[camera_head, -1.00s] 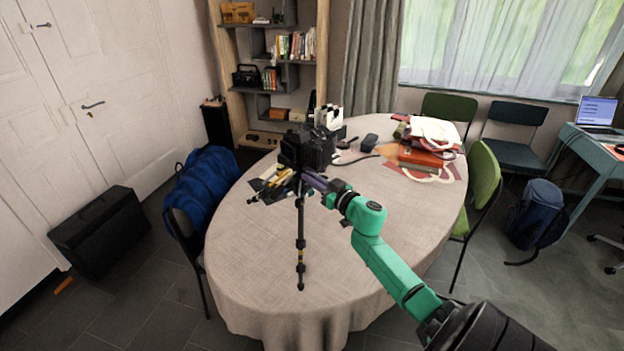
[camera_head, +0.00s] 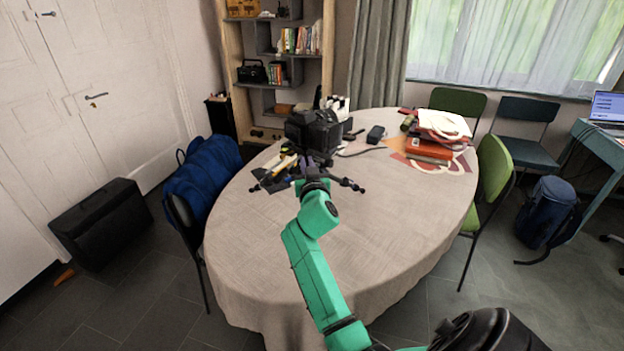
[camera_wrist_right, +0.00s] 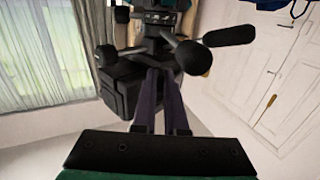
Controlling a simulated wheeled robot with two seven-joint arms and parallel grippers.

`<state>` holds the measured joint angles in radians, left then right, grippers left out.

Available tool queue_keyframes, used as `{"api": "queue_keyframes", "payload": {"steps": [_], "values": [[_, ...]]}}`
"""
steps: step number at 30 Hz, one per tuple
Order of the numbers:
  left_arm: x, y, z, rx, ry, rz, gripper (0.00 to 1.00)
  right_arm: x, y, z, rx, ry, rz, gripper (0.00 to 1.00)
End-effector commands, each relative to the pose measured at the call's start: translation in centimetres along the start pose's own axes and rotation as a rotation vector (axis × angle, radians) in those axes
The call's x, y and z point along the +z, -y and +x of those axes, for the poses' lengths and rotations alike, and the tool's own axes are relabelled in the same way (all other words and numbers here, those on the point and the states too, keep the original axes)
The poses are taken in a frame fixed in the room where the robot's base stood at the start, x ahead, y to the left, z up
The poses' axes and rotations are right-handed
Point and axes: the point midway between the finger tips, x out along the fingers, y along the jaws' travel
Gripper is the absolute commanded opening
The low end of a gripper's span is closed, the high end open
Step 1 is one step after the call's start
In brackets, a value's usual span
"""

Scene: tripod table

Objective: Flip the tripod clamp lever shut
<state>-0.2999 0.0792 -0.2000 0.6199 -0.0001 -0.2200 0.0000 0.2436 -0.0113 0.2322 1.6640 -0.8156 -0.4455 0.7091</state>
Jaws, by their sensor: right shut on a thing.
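The black tripod (camera_head: 346,182) stands at the table with a dark camera (camera_head: 313,131) on top. Two dark arms or handles of it stick out left and right of my gripper; its lower part is hidden behind my green arm. My right gripper (camera_head: 312,182) is at the tripod head, just below the camera. In the right wrist view, the picture is upside down, and my purple fingers (camera_wrist_right: 160,75) are close together against the tripod head, shut on a part of it. A handle (camera_wrist_right: 229,36) and a round knob (camera_wrist_right: 194,56) show there. I cannot make out the clamp lever clearly. My left gripper is out of view.
The round table (camera_head: 400,220) has a cloth. Red books (camera_head: 428,150) with a white bag lie at its right back. A small black item (camera_head: 375,134) lies behind the tripod. Chairs stand around. The table's front right is clear.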

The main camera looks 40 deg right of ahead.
Motion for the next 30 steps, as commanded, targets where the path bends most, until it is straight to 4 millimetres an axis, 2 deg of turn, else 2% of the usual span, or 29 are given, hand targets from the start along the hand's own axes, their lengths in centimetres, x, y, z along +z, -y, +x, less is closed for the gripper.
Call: {"api": "queue_keyframes", "payload": {"steps": [1, 3, 9, 12, 15, 18, 30], "values": [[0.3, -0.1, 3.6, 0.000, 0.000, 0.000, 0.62, 1.7, 0.4, 0.0, 0.040, -0.006, 0.014, 0.00], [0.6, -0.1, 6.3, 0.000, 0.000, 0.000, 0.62, 1.9, 0.8, 0.1, 0.107, -0.007, 0.011, 0.00], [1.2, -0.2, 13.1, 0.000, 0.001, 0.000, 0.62, 1.7, 1.7, 0.3, 0.296, -0.008, 0.003, 0.00], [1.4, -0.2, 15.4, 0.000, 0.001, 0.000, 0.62, 1.3, 2.1, 0.5, 0.392, -0.007, -0.001, 0.00], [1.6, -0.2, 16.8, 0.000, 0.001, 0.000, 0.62, 0.8, 2.6, 0.7, 0.486, -0.008, -0.004, 0.00], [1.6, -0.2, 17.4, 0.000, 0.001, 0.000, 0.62, 0.3, 3.0, 0.9, 0.578, -0.007, -0.006, 0.00], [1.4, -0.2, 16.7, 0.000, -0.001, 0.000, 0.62, -0.3, 3.7, 1.7, 0.798, -0.006, -0.004, 0.00]]}}
